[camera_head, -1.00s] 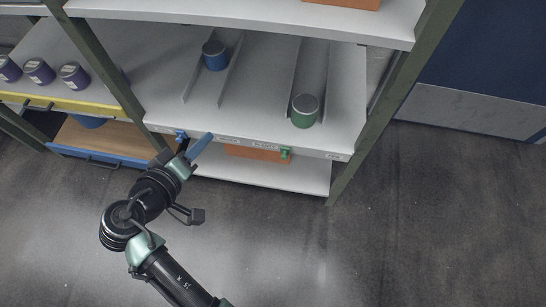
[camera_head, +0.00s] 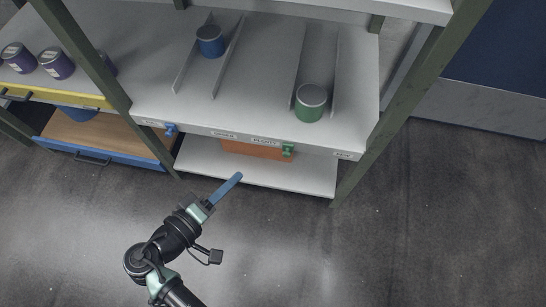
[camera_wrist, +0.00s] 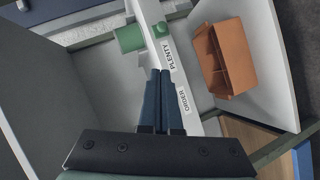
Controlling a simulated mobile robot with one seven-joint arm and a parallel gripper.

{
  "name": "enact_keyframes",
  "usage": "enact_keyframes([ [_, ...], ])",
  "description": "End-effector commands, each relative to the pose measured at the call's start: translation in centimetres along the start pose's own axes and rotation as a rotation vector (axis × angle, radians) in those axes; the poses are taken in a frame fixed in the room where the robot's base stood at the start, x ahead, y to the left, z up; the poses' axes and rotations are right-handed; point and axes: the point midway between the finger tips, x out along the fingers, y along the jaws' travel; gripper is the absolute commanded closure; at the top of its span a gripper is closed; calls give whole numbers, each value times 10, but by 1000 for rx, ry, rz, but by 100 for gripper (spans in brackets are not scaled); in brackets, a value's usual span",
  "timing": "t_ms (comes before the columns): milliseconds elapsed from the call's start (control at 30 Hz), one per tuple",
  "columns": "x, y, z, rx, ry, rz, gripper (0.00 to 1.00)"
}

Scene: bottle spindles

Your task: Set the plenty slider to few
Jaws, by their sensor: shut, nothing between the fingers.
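The green slider (camera_head: 289,150) sits on the front rail of the shelf, just right of the PLENTY label (camera_head: 265,141). The FEW label (camera_head: 343,155) is farther right on the same rail, with bare rail between. My gripper (camera_head: 238,177) is shut and empty, in front of and below the rail, left of the green slider. Its blue fingers (camera_wrist: 160,75) lie together in the wrist view and point toward the rail.
A blue slider (camera_head: 170,129) is on the left of the rail. The ORDER label (camera_head: 223,134) lies between. A green can (camera_head: 310,103) and a blue can (camera_head: 210,41) stand in lanes above. An orange bin (camera_head: 258,149) is under the rail. A green post (camera_head: 375,142) bounds the right.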

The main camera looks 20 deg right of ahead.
Motion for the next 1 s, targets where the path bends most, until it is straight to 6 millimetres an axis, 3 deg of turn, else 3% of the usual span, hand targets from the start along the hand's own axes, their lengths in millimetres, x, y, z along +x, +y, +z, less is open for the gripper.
enact_keyframes([
  [500,101,-2,2,2,-4,2,100],
  [700,118,-2,23,1,-2,0,100],
  [1000,124,0,28,0,0,-1,100],
])
